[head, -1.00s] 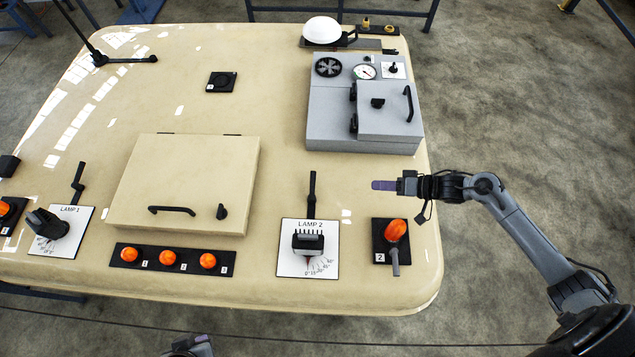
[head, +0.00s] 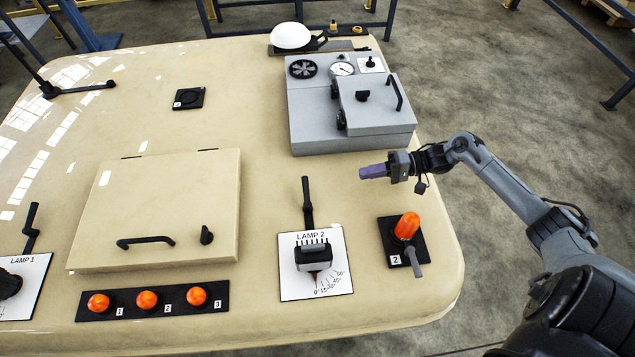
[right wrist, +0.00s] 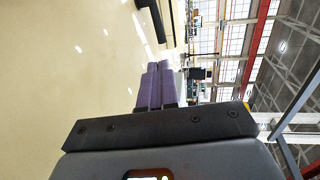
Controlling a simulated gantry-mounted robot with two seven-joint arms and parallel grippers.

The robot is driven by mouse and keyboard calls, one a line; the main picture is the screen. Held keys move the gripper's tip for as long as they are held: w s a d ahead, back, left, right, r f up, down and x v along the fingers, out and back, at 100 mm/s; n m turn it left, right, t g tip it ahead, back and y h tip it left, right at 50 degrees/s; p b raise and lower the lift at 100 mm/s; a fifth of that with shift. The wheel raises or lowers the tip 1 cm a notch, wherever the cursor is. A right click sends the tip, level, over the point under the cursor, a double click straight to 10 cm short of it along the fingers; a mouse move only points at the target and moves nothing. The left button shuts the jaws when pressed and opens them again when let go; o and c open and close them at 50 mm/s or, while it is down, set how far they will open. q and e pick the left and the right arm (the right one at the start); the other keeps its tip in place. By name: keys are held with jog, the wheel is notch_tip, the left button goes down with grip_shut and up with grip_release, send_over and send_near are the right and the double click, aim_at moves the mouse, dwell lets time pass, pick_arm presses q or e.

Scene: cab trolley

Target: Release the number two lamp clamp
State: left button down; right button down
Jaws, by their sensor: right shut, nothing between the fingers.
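The white LAMP 2 plate (head: 290,285) lies on the cream panel, with a black ribbed lamp block (head: 314,258) on it and an angle scale. A black upright lever (head: 307,203) stands just behind the plate; it looks like the clamp handle. My right gripper (head: 364,172) is shut and empty, its purple fingers pointing left, above the panel. In the picture it is right of the lever and apart from it. The right wrist view shows the purple fingers (right wrist: 156,86) together. My left gripper is not in view.
Right of the plate, a black base marked 2 (head: 388,240) carries an orange lamp (head: 407,225) and a grey lever. A grey box (head: 310,125) with gauge and door stands behind. A beige lid (head: 120,205) and a row of orange buttons (head: 147,300) are on the left.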

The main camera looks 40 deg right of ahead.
send_near(306, 193)
jog(key=w, duration=0.1)
jog(key=w+a+f, duration=0.1)
jog(key=w, duration=0.1)
jog(key=w+a, duration=0.1)
jog(key=w, duration=0.1)
jog(key=shift+a+f, duration=0.1)
jog(key=shift+f, duration=0.15)
jog(key=shift+w+a+f, duration=0.15)
jog(key=shift+w+a, duration=0.2)
jog(key=shift+a, duration=0.1)
